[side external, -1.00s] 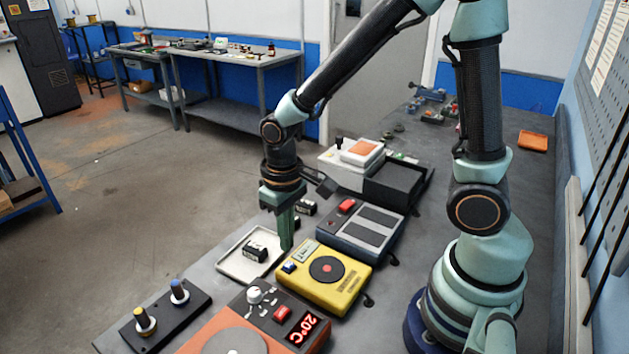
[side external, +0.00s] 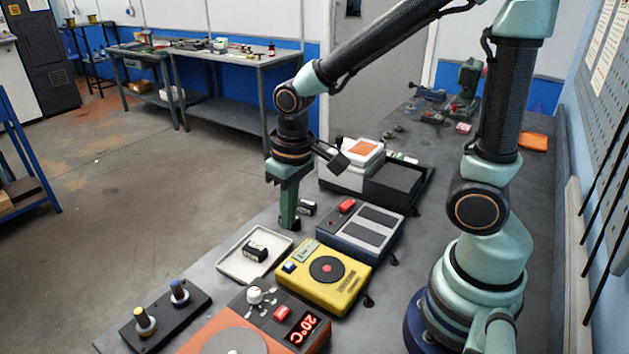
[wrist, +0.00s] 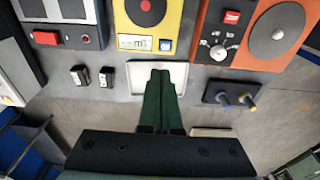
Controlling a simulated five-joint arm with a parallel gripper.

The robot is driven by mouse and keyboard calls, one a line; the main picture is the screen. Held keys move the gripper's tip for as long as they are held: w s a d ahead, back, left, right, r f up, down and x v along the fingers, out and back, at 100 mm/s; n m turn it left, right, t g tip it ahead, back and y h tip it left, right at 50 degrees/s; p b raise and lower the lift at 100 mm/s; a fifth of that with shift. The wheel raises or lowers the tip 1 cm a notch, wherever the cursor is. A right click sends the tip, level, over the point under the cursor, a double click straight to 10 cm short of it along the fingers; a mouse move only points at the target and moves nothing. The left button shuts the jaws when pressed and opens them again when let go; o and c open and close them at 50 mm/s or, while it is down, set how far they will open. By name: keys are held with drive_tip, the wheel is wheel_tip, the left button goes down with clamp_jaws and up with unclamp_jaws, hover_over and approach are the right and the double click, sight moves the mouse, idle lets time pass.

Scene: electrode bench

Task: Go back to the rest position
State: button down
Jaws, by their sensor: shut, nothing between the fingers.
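My gripper (side external: 289,222) is shut and empty, with green fingers pointing down over the bench. In the side view it hangs just behind the white tray (side external: 228,262) and in front of the small black vials (side external: 307,208). In the wrist view the closed fingers (wrist: 161,80) cover the middle of the white tray (wrist: 181,76). A small black and white vial (side external: 256,251) lies in the tray in the side view; in the wrist view it is hidden behind the fingers. Two more vials stand beside the tray in the wrist view, one of them here (wrist: 106,77).
A yellow device (side external: 343,287) with a round plate and a grey two-pad device (side external: 362,228) stand right of my gripper. An orange hotplate (side external: 208,343) showing 20°C and a black holder with two electrodes (side external: 152,322) are at the front. A balance (side external: 350,170) stands behind.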

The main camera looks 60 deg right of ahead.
drive_tip(key=s+d+r+t, duration=0.3)
drive_tip(key=d+r+t, duration=0.1)
drive_tip(key=r, duration=0.7)
drive_tip(key=shift+s+d+t, duration=0.2)
drive_tip(key=shift+t, duration=0.1)
drive_tip(key=shift+r, duration=0.1)
idle(0.5)
